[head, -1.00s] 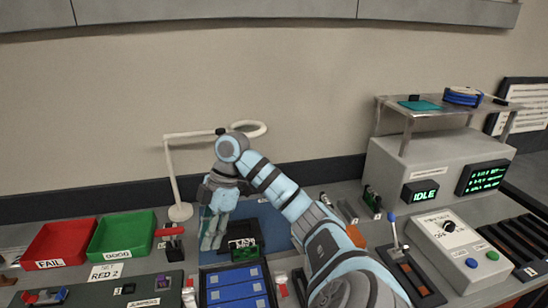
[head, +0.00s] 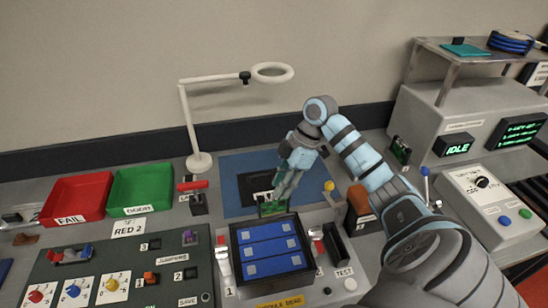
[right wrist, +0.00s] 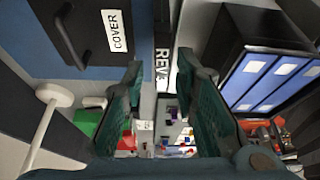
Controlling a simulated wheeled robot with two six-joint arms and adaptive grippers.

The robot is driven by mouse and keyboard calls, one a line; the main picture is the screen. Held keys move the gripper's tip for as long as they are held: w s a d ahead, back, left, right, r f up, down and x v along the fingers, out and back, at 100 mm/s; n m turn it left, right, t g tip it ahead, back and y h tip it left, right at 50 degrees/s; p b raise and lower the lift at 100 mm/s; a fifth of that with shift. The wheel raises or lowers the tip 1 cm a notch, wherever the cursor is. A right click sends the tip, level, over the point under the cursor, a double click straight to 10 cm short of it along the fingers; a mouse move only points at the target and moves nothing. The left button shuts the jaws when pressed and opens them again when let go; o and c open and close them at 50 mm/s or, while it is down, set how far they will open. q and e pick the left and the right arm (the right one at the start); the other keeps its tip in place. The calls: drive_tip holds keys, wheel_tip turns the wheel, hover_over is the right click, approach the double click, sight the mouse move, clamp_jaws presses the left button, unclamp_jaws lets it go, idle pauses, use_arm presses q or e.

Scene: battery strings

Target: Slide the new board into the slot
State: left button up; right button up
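A green board (head: 272,207) with pale marks stands at the back edge of the black module case (head: 268,279), which holds blue cells. I cannot tell how far the board sits in any slot. My right gripper (head: 281,190) points down just above and behind the board. In the right wrist view its two fingers (right wrist: 160,72) are apart, with a white "REV" label (right wrist: 162,66) seen between them. I see no board clamped between the fingertips, and cannot tell whether they touch it. My left gripper is not in view.
A blue mat (head: 233,172) with a black cover (head: 252,188) lies behind the module. A lamp (head: 199,163) stands at its left. Red (head: 75,198) and green (head: 140,190) bins are farther left. More green boards (head: 400,150) stand by the tester (head: 452,118).

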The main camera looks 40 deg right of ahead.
sight(274, 214)
drive_tip(key=x, duration=0.7)
drive_tip(key=shift+s+d+f, duration=0.25)
drive_tip(key=shift+f, duration=0.2)
clamp_jaws()
